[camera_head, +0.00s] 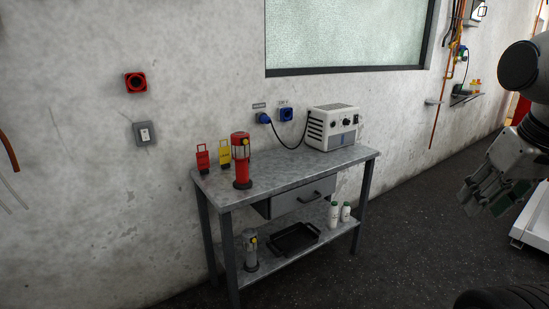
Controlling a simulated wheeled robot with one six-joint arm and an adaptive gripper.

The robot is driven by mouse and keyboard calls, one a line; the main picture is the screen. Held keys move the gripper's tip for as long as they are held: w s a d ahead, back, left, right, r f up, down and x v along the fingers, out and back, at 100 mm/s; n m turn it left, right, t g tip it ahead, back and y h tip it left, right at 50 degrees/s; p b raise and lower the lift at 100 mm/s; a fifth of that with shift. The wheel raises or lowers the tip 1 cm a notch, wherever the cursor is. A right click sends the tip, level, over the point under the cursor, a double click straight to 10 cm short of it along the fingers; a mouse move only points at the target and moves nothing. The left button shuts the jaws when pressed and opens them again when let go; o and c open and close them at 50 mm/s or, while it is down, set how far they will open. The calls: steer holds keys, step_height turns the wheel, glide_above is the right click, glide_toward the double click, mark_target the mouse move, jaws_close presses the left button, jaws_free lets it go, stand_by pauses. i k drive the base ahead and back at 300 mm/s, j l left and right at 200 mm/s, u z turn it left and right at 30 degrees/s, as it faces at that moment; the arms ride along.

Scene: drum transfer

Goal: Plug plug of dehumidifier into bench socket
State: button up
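A cream-white box unit with vents and knobs, seemingly the dehumidifier (332,128), stands at the back right of the metal bench (285,178). A black cable runs from its side to a blue plug (263,118) at the wall, under a small label. The plug seems seated in a wall fitting; its contact is too small to tell. A blue socket (286,114) with its own label is on the wall just right of the plug. My gripper (484,197) is at the right edge, well away from bench and plug. Its finger opening is unclear; no held object shows.
A red lantern (241,165), red padlock-like tag (202,158) and yellow one (224,153) stand on the bench's left. A drawer (300,196) hangs below. A black tray (294,239) and bottles (334,214) are on the lower shelf. Floor right of the bench is clear.

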mark_target(263, 118)
steer(key=i, duration=1.75)
